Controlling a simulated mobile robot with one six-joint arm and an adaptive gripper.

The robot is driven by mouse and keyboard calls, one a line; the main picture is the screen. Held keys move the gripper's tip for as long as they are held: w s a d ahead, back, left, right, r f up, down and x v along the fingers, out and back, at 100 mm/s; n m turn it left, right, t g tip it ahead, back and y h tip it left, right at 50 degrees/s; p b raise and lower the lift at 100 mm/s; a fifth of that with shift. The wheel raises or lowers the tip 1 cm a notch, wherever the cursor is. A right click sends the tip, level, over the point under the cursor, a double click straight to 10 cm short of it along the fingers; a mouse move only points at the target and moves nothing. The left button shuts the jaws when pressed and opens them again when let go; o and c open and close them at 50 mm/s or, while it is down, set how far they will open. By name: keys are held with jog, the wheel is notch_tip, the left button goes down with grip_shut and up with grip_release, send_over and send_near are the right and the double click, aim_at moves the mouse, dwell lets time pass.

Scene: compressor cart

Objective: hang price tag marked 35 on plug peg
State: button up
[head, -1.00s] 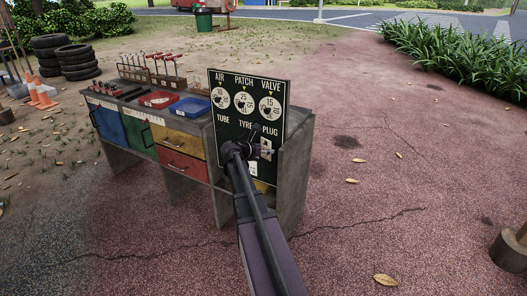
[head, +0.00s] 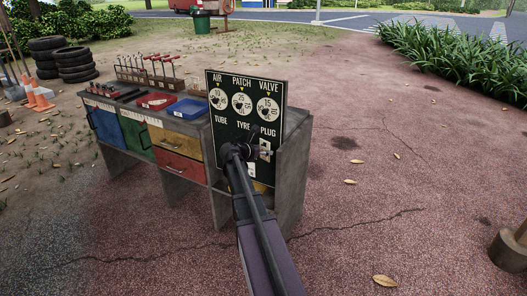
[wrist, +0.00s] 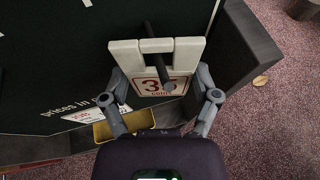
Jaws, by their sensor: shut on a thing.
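The price tag marked 35 (wrist: 154,88) is white with a red border and red figures. My gripper (wrist: 156,58) is shut on its upper part, with a pale fingertip on each side. A dark peg (wrist: 150,30) sticks out from the black board (wrist: 55,60) and crosses in front of the tag. I cannot tell whether it passes through the tag's hole. In the head view my gripper (head: 258,152) is in front of the price board (head: 243,80), just below the word PLUG. A little of the white tag (head: 265,147) shows there. My arm hides the TYRE place.
Tags marked 10, 25 and 15 hang in the top row. A yellow tray (wrist: 120,128) and a white card (wrist: 78,117) are below the board. A grey panel (wrist: 245,45) stands close on the right. Open ground lies further right.

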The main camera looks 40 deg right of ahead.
jog(key=o, duration=0.6)
jog(key=shift+o, duration=0.2)
jog(key=shift+a+r, duration=0.1)
jog(key=shift+r, duration=0.05)
